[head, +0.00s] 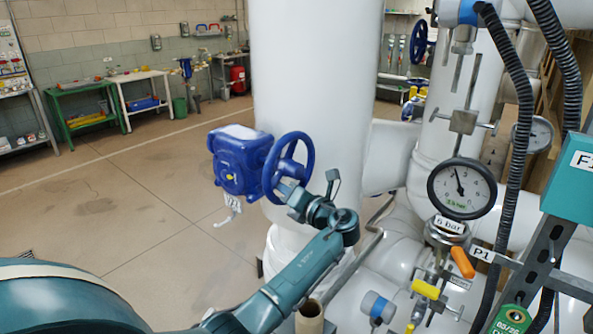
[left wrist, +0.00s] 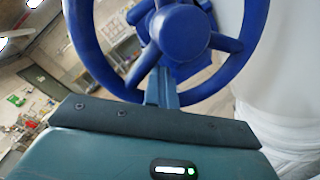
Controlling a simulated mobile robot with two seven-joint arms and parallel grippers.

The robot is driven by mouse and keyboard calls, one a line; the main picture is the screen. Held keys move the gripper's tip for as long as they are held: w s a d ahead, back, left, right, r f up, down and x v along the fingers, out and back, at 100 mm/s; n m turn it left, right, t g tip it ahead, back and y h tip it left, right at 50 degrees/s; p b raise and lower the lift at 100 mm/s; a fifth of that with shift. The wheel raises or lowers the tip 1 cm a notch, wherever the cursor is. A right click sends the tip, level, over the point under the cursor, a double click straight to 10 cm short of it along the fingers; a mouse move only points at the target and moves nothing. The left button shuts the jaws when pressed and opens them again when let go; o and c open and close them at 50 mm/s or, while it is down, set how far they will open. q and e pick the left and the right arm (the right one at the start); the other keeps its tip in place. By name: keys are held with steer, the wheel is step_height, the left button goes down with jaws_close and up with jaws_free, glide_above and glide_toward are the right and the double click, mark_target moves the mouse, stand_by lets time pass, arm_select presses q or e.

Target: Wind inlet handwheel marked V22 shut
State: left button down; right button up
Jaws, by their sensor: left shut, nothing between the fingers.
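The blue handwheel (head: 289,165) sits on the right side of a blue gearbox (head: 238,160) on the white vertical pipe. A small white tag (head: 230,201) hangs below the gearbox; its text is too small to read surely. My left gripper (head: 285,188) is shut and empty at the lower part of the wheel. In the left wrist view, the wheel (left wrist: 185,30) fills the top, with its hub and spokes in plain sight. The narrow shut fingers (left wrist: 160,88) point into the wheel's lower opening, below the hub; I cannot tell whether they touch it. My right gripper is out of view.
A pressure gauge (head: 461,188), black hoses (head: 518,130) and a teal box (head: 571,165) crowd the right side. White pipes (head: 385,265) lie below. Another blue handwheel (head: 419,42) is farther back. Open floor (head: 120,200) lies on the left.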

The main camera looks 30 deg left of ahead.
arm_select(q)
steer(key=shift+r, duration=0.2)
steer(key=shift+s+a+r, duration=0.1)
steer(key=shift+s+r, duration=0.15)
steer(key=shift+r, duration=0.2)
steer(key=shift+w+f+b, duration=0.4)
steer(key=shift+f, duration=0.2)
steer(key=v, duration=1.2)
steer(key=shift+w+f+p, duration=0.3)
steer(key=shift+p, duration=0.1)
